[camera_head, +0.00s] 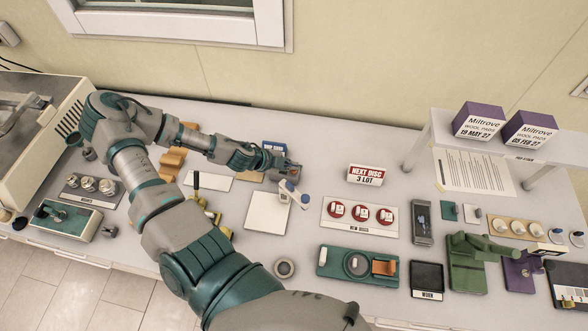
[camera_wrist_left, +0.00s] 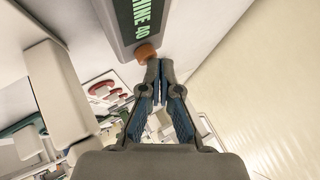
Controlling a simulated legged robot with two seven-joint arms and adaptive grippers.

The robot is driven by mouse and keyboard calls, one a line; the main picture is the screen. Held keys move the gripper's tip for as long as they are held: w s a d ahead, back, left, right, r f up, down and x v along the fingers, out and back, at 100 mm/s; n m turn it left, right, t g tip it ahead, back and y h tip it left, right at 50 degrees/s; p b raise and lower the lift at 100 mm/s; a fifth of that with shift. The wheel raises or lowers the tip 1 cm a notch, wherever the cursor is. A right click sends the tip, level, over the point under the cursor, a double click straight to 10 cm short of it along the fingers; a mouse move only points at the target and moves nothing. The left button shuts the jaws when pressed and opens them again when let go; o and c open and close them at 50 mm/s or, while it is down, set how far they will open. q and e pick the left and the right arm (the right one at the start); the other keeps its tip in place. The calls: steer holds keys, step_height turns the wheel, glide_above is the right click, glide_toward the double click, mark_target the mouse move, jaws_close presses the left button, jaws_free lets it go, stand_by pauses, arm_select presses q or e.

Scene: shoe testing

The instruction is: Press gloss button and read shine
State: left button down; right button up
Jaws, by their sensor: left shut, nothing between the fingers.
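My left arm crosses the bench in the head view, and its gripper (camera_head: 290,170) is over the middle of the bench. In the left wrist view the gripper (camera_wrist_left: 159,70) is shut and empty, its fingertips at an orange button (camera_wrist_left: 146,52). They look to be touching it, but I cannot tell how far it is pressed. The button is on the end of a grey device whose dark display (camera_wrist_left: 140,20) shows green text, "HINE 40", with its start cut off. In the head view a small white and blue device (camera_head: 302,200) shows just below the gripper. My right gripper is not seen.
A white pad (camera_head: 266,213) lies below the gripper. Right of it are a tray of red discs (camera_head: 360,215), a "NEXT DISC 3 LOT" sign (camera_head: 366,175) and a green fixture (camera_head: 335,264). A raised shelf (camera_head: 455,130) holds purple boxes. Small items crowd the left bench.

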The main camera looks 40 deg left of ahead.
arm_select(q)
steer(key=shift+a+f, duration=0.25)
steer(key=shift+f, duration=0.05)
steer(key=shift+d, duration=0.15)
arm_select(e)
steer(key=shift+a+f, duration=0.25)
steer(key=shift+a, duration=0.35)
arm_select(q)
steer(key=shift+r, duration=0.1)
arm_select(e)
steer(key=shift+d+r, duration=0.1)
arm_select(q)
steer(key=shift+d+r+p, duration=0.25)
steer(key=shift+r+p, duration=0.05)
steer(key=shift+r, duration=0.5)
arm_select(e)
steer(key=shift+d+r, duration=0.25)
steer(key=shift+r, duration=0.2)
arm_select(q)
step_height(320, 180, up, 5)
steer(key=p, duration=0.4)
steer(key=shift+p, duration=0.35)
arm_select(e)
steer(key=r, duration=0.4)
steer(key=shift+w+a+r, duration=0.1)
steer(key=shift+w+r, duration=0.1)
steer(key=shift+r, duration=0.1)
